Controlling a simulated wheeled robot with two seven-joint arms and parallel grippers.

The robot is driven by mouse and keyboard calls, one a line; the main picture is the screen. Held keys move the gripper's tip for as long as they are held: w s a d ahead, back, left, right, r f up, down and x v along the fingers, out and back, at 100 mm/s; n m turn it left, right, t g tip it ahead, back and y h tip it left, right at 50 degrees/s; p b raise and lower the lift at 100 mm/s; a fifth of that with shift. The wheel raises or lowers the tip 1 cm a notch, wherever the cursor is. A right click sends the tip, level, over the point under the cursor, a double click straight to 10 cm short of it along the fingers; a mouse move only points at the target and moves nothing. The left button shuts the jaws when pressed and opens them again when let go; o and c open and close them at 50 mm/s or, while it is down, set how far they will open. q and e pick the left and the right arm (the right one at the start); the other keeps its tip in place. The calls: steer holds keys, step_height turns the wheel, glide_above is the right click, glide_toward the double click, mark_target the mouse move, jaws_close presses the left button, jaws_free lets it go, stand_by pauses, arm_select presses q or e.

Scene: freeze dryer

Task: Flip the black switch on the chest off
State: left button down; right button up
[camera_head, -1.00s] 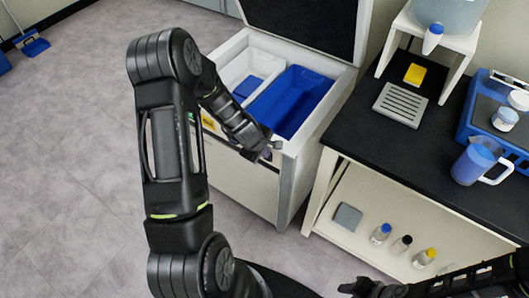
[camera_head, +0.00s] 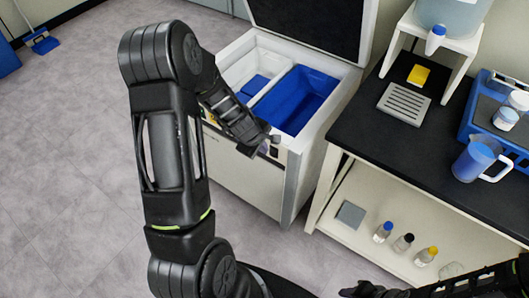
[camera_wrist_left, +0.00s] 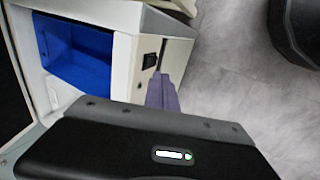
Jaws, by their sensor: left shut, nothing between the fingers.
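The white chest (camera_head: 252,182) stands open, its dark lid raised at the back and blue bins inside. My left gripper (camera_head: 272,142) is at the chest's upper front edge near its right corner, shut and empty. In the left wrist view the black switch (camera_wrist_left: 149,61) is on the chest's front panel, and the shut fingers (camera_wrist_left: 161,92) are just beside it. I cannot tell whether they touch it. In the head view the gripper hides most of the switch area. My right gripper (camera_head: 362,290) is low at the bottom edge, and its fingers are unclear.
A black-topped bench (camera_head: 385,140) stands right of the chest, holding a grey rack (camera_head: 404,103), a yellow block (camera_head: 418,75) and a blue jug (camera_head: 473,160). Several small bottles stand on its lower shelf (camera_head: 345,236).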

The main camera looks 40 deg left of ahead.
arm_select(q)
steer(key=v, duration=0.1)
steer(key=p+v, duration=0.1)
steer(key=v, duration=0.1)
steer(key=w+v, duration=0.1)
steer(key=v, duration=0.1)
steer(key=shift+s+r+p, duration=0.1)
steer(key=shift+r+p, duration=0.15)
steer(key=shift+p, duration=0.1)
steer(key=s+d+f+m, duration=0.5)
steer(key=d+f+m, duration=0.45)
steer(key=d, duration=0.35)
steer(key=s+d+f+m+g+h, duration=0.2)
steer(key=s+d+m, duration=0.1)
steer(key=s+d, duration=0.4)
steer(key=s+d+f+m+g+h, duration=0.2)
steer(key=s+d+f+m, duration=0.1)
steer(key=s+d, duration=0.5)
steer(key=d+m, duration=0.1)
steer(key=d, duration=0.2)
steer(key=shift+a, duration=0.1)
